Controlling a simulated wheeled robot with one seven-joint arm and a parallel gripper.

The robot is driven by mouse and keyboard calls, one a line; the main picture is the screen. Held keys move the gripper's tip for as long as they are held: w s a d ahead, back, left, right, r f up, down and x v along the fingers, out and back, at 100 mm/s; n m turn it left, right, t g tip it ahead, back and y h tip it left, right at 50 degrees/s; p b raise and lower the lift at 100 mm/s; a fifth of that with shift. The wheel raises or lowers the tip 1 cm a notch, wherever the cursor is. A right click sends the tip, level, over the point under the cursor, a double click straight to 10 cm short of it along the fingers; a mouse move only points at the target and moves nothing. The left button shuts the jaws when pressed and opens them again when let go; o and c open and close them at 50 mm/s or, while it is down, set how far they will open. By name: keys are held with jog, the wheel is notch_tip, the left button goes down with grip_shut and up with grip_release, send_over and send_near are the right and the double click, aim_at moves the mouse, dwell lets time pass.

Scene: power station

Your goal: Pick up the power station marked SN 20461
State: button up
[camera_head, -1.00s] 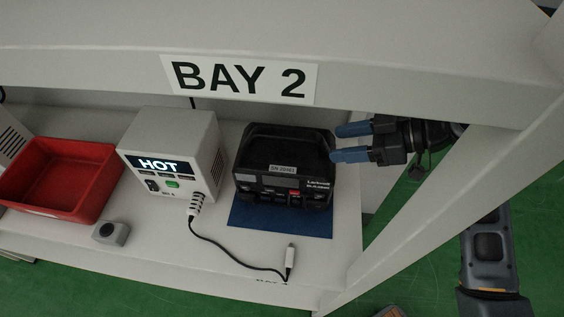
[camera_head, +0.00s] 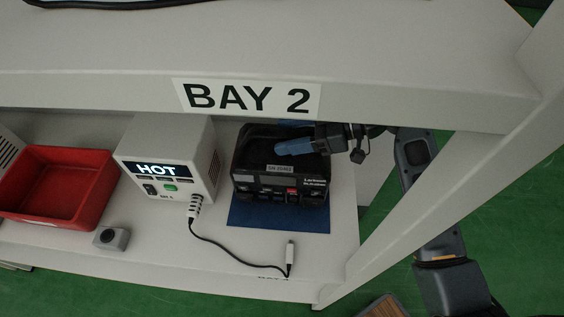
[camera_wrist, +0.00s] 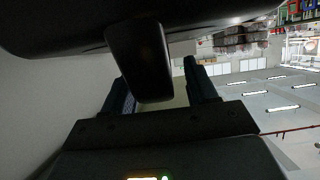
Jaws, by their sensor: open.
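A black power station (camera_head: 270,180) stands upright on a blue mat (camera_head: 250,215) on the lower shelf under the BAY 2 sign. Its front label begins SN 2046; I cannot read the last digit surely. My gripper (camera_head: 285,136) has blue fingers and reaches in from the right over the top of the station. One finger lies in front of the handle area and the other is partly hidden behind it. In the wrist view, a dark bar (camera_wrist: 140,60), seemingly the handle, lies between the open fingers (camera_wrist: 165,90). I cannot tell whether they touch it.
A white box reading HOT (camera_head: 165,160) stands close left of the station, with a cable ending at a plug (camera_head: 290,253) in front. A red bin (camera_head: 55,185) and a small grey block (camera_head: 111,238) are further left. The upper shelf (camera_head: 370,100) hangs above; a post (camera_head: 440,200) stands right.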

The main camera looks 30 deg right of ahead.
jog(key=shift+w+a, duration=0.1)
grip_shut()
dwell(0.5)
dwell(0.8)
jog(key=shift+r, duration=0.25)
